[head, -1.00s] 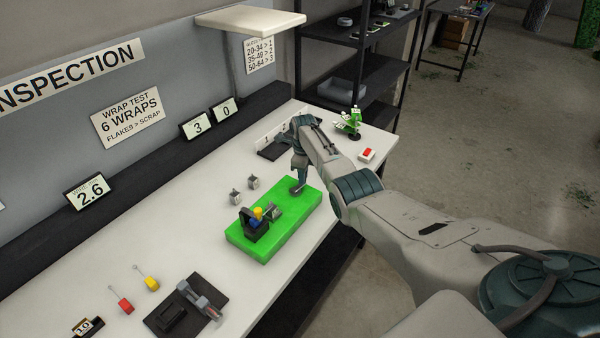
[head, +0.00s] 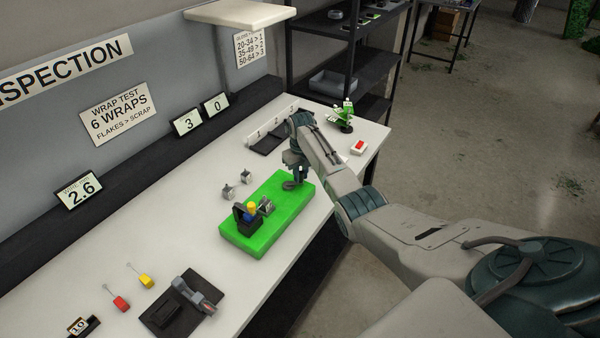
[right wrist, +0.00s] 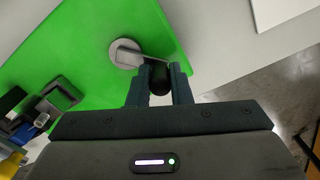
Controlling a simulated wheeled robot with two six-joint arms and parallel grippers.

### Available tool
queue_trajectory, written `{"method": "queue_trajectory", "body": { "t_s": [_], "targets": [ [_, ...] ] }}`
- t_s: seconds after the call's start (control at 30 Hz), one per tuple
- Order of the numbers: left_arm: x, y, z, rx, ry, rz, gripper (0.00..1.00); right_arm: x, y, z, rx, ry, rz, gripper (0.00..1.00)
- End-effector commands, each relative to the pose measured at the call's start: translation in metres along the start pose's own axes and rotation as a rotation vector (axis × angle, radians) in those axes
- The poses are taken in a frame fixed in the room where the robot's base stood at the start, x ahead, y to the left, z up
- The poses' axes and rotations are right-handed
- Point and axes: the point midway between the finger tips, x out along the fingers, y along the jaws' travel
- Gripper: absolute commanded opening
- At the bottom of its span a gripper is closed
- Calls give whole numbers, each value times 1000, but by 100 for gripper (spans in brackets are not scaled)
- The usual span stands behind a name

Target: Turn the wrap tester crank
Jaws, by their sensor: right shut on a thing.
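The wrap tester is a bright green base (head: 268,226) on the white table, with a black block (head: 245,222) carrying blue and yellow parts at its near left end. Its crank, a grey round hub with a flat arm (head: 288,185), sits at the far right end. The right wrist view shows the grey hub (right wrist: 124,53) and a black crank knob (right wrist: 159,78). My right gripper (head: 299,174) is over the crank end; in the right wrist view its fingers (right wrist: 160,88) are closed around the black knob. My left gripper is out of view.
Two small metal blocks (head: 237,184) stand left of the green base. A red-and-white button box (head: 358,147) and a green-white object (head: 343,117) are at the far right. Red (head: 120,303) and yellow (head: 146,280) tools and a black tray (head: 215,312) lie nearer.

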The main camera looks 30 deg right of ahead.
Motion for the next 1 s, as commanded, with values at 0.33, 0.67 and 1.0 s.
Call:
{"method": "queue_trajectory", "body": {
  "t_s": [0.33,0.67,1.0],
  "targets": [
    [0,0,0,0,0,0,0,0,0,-1,30,-1,0,0],
    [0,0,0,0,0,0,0,0,1,-1,29,0,1,36],
    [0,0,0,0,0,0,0,-2,-1,0,29,0,0,40]
  ]
}}
